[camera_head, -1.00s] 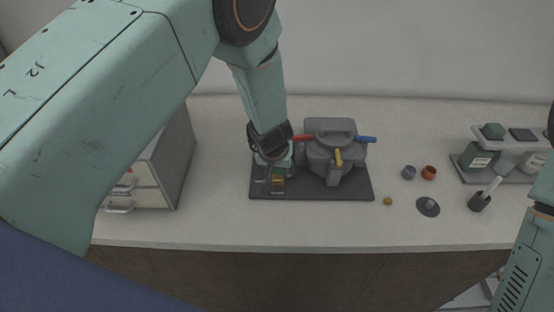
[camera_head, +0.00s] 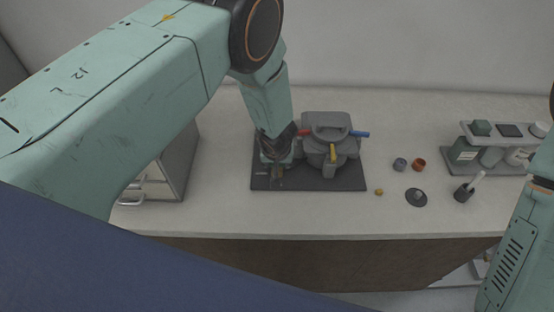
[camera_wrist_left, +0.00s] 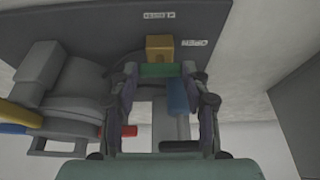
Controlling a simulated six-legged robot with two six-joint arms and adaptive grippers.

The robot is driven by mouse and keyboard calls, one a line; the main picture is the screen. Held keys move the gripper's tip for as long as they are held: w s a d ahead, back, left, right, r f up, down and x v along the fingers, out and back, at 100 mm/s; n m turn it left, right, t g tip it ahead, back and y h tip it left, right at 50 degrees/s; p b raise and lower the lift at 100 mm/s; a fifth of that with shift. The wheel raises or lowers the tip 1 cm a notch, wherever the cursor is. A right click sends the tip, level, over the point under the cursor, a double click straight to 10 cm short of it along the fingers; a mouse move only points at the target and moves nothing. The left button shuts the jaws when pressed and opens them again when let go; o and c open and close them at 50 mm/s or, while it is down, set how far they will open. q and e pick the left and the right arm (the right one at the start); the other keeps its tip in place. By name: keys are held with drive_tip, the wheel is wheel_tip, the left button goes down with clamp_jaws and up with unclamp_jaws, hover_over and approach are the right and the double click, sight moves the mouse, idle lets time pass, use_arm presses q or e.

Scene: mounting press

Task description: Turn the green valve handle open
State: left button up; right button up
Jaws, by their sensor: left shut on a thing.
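The green valve handle (camera_wrist_left: 160,70) shows in the left wrist view as a green bar beside a yellow block (camera_wrist_left: 159,46). My left gripper (camera_wrist_left: 160,74) is shut on the green bar, one finger at each end. The dark base plate carries a CLOSED label (camera_wrist_left: 158,15) beyond the yellow block and an OPEN label (camera_wrist_left: 194,43) to its right. In the head view my left gripper (camera_head: 277,163) is low over the left part of the base plate (camera_head: 345,184) and hides most of the handle. My right gripper is out of view.
The grey press (camera_head: 328,140) with red, yellow (camera_head: 333,153) and blue (camera_head: 360,134) levers stands right beside my left gripper. A grey cabinet (camera_head: 180,160) is to the left. Small cups (camera_head: 418,165) and a bottle rack (camera_head: 490,150) are to the right.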

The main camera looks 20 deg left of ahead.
use_arm(q)
drive_tip(key=o, duration=1.2)
drive_tip(key=shift+c, duration=0.2)
drive_tip(key=v, duration=0.7)
drive_tip(key=shift+r, duration=0.25)
drive_tip(key=shift+s, duration=0.1)
